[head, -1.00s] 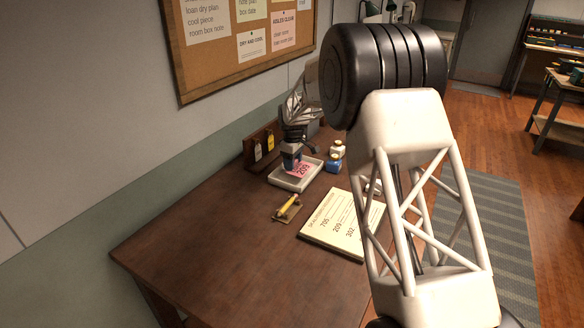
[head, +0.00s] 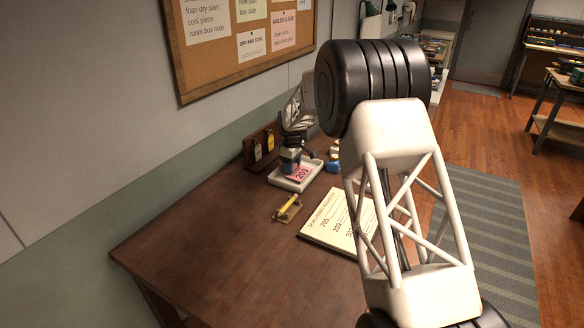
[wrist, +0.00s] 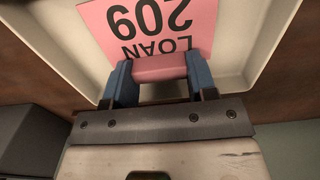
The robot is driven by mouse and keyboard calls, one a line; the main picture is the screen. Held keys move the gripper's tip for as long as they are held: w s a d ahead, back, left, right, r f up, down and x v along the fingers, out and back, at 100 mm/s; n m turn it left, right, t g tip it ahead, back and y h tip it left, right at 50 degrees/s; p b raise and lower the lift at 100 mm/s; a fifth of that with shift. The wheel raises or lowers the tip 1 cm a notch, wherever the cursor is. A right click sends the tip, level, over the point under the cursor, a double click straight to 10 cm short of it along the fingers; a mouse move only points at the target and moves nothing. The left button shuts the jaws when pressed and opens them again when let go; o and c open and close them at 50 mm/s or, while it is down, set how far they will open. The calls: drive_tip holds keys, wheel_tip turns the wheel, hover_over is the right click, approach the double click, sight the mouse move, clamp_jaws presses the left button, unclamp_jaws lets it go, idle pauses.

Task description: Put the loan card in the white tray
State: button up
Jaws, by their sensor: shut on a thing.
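The pink loan card (head: 301,174), marked 209, is at the white tray (head: 278,183) on the brown table. My gripper (head: 290,165) is over the tray, pointing down. In the wrist view, its blue fingers (wrist: 163,78) are shut on the near edge of the loan card (wrist: 150,28), which reads LOAN 209. The card lies within the outline of the white tray (wrist: 258,50). I cannot tell whether the card touches the tray floor. The fingers hide part of the card's edge.
A board with printed numbers (head: 335,222) lies in front of the tray. A small holder with a yellow item (head: 288,208) is beside it. A rack with tags (head: 262,148) stands behind, near the wall. A blue jar (head: 332,165) is right of the tray. The table's left front is clear.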

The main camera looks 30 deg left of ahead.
drive_tip(key=shift+f, duration=0.25)
drive_tip(key=shift+f, duration=0.15)
drive_tip(key=o, duration=0.9)
wheel_tip(320, 180, up, 12)
idle(0.5)
idle(0.8)
